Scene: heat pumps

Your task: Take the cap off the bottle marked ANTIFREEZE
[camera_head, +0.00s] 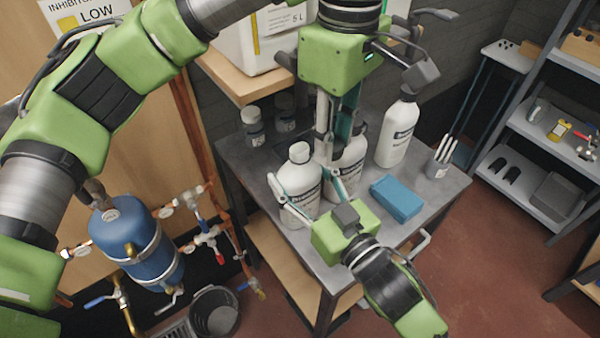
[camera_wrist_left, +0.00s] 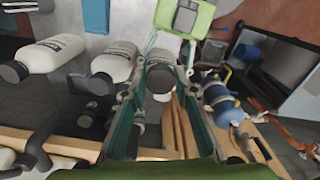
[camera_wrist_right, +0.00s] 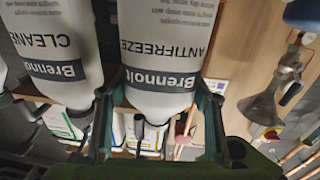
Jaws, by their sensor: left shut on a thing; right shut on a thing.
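The white ANTIFREEZE bottle (camera_head: 299,178) stands upright at the left of the bottle row. Its label shows in the right wrist view (camera_wrist_right: 165,55). My right gripper (camera_head: 304,188) is shut around its body from the front. The bottle's top looks pale and bare in the head view. My left gripper (camera_head: 333,150) points down just right of that top and is shut on a dark grey cap (camera_wrist_left: 160,78). The cap appears apart from the bottle, though the fingers partly hide it in the head view.
A CLEANER bottle (camera_wrist_right: 55,50) stands beside the ANTIFREEZE bottle, and a third white bottle (camera_head: 397,135) is further right. A blue tank (camera_head: 125,235) and pipes are at the left.

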